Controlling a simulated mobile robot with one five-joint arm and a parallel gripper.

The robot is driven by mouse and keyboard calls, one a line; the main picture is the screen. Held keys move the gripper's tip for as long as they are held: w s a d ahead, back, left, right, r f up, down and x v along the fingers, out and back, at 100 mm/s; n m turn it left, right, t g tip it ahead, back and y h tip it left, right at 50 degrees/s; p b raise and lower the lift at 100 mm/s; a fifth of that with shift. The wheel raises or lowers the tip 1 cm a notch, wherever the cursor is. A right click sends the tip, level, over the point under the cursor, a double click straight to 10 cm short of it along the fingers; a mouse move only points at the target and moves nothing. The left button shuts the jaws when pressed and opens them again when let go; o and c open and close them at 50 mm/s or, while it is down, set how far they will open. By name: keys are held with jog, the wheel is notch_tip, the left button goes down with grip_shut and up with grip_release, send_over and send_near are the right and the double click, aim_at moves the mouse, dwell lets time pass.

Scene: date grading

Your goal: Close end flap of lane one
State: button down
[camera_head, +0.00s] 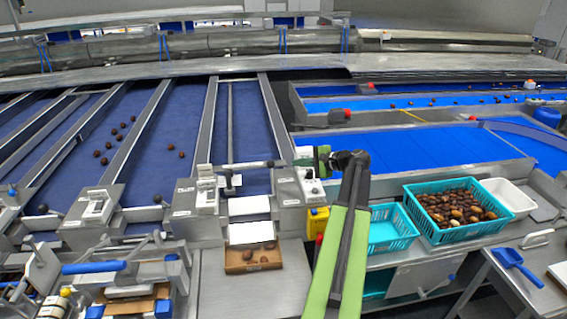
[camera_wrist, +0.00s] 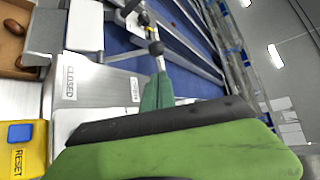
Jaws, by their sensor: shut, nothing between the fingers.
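My gripper (camera_head: 310,157) is shut and empty above the right edge of the dark-blue lane (camera_head: 252,125), over a grey housing (camera_head: 290,188). In the wrist view, its green fingers (camera_wrist: 157,92) point toward a thin lever with a black ball knob (camera_wrist: 156,48). I cannot tell whether they touch. The housing top (camera_wrist: 88,88) carries a label reading CLOSED and a second label, too small to read, nearer the lever. A white flap-like plate (camera_head: 249,206) is at the lane's near end; the wrist view shows a white plate (camera_wrist: 84,26) there too. Its exact position is unclear.
A yellow RESET box (camera_head: 318,221) with a blue button stands right of the housing. A cardboard box (camera_head: 253,266) with a few dates sits below the lane end. Teal baskets (camera_head: 395,238), one full of dates, and a white tub (camera_head: 510,196) are to the right.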

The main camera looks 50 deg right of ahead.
jog(key=b+x, duration=0.3)
jog(key=x, duration=0.6)
jog(key=shift+w+f, duration=0.25)
jog(key=shift+w, duration=0.05)
jog(key=shift+a, duration=0.1)
